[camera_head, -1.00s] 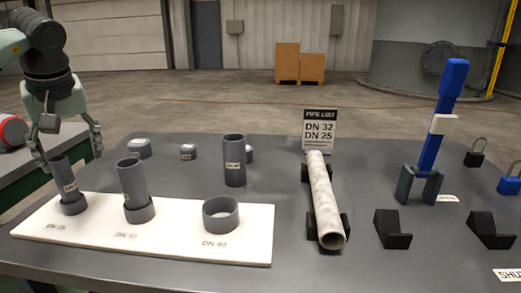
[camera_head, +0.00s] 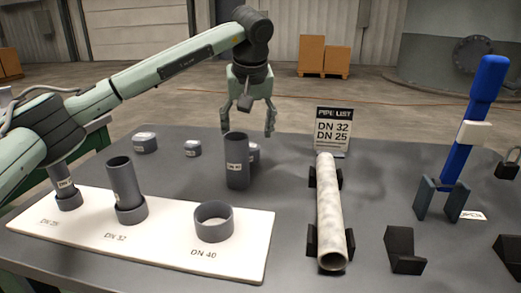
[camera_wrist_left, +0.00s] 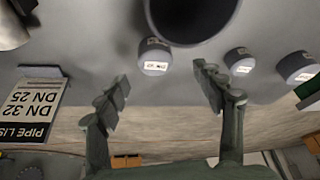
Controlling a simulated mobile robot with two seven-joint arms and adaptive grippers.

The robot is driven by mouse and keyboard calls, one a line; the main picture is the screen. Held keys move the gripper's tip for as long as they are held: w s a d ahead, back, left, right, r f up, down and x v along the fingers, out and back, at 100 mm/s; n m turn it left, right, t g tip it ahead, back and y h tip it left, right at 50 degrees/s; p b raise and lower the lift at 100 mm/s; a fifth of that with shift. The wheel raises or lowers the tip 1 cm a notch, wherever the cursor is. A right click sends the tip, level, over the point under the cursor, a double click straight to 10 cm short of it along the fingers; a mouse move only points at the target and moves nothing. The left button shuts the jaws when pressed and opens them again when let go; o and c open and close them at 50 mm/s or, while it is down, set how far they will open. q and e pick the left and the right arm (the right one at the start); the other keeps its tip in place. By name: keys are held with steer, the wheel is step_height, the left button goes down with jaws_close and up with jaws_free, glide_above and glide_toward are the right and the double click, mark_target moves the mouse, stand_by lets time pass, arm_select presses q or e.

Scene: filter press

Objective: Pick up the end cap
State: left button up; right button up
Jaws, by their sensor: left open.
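Three small grey end caps with white labels stand on the dark table. One is at the left (camera_head: 145,143), one is in the middle (camera_head: 192,149), and one (camera_head: 255,151) is partly hidden behind an upright grey pipe piece (camera_head: 237,172). My left gripper (camera_head: 248,122) is open and empty, above and behind the pipe piece and the hidden cap. In the left wrist view, one cap (camera_wrist_left: 154,57) lies between the open fingers (camera_wrist_left: 162,80) in the picture, apart from them. The other two caps (camera_wrist_left: 239,61) (camera_wrist_left: 298,68) lie to the right there. My right gripper is not in view.
A white board (camera_head: 180,242) holds two pipes in sockets and an empty DN 40 ring (camera_head: 213,221). A pale pipe (camera_head: 330,215) lies on black supports, with a pipe list sign (camera_head: 333,128) behind it. A blue lever (camera_head: 477,110) stands at the right.

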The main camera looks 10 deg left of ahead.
mark_target(250, 146)
arm_select(q)
steer(key=x, duration=0.4)
steer(key=shift+d+f+p, duration=0.3)
steer(key=shift+f, duration=0.15)
steer(key=shift+w+f, duration=0.2)
steer(key=shift+f, duration=0.25)
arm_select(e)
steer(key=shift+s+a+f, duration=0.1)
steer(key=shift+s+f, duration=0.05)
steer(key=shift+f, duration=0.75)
arm_select(q)
steer(key=c, duration=1.3)
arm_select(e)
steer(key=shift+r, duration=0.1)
arm_select(q)
steer(key=shift+r, duration=0.15)
